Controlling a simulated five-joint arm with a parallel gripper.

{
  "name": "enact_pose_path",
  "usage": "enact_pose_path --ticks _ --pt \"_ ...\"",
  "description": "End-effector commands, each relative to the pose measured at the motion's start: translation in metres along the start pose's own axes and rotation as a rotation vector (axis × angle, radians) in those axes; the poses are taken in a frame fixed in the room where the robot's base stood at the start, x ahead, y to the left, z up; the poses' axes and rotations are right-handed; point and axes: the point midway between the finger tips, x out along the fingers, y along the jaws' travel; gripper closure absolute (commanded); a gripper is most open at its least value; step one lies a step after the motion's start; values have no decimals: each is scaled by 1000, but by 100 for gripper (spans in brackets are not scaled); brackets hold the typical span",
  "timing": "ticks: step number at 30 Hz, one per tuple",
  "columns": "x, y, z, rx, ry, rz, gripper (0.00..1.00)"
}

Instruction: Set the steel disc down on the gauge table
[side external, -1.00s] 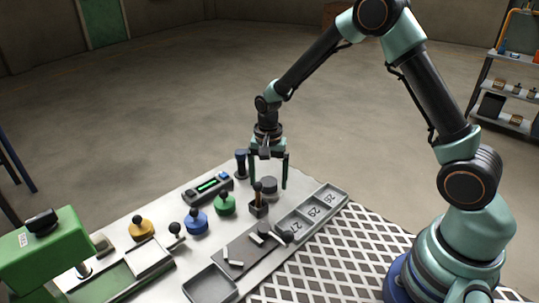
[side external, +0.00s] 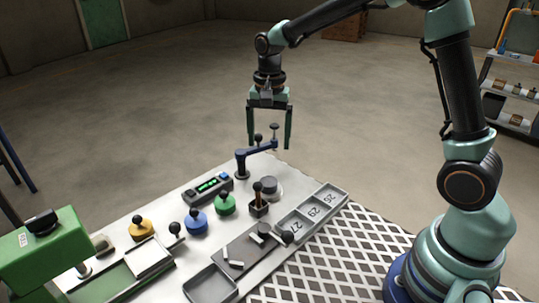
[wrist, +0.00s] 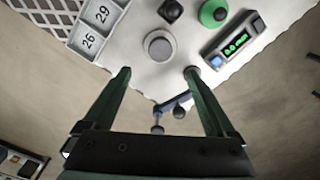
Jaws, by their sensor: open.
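The steel disc (side external: 269,184) is a short grey cylinder, lying flat on a pale, round, wider plate that looks like the gauge table (side external: 277,193), near the bench's far right corner. In the wrist view the disc (wrist: 159,46) sits inside the plate's pale rim. My gripper (side external: 269,146) is open and empty, raised well above the disc and apart from it. In the wrist view its two green fingers (wrist: 158,71) stand wide apart, with the disc beyond their tips.
A blue gauge arm (side external: 262,149) on a post reaches out near my fingers. A green-lit readout (side external: 208,187), a black-based lever (side external: 259,205), and green (side external: 225,204) and blue (side external: 196,220) knobs stand nearby. Numbered trays (side external: 312,211) line the right edge. The air above is clear.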

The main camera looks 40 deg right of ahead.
Motion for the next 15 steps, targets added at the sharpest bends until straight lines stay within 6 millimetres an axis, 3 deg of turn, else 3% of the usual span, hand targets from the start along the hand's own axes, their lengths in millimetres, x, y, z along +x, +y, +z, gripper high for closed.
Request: enact_pose_path --ticks 9,15 --pt "-62 39 28 -312 115 -119 9" --pt "-88 74 51 -553 227 -184 9"
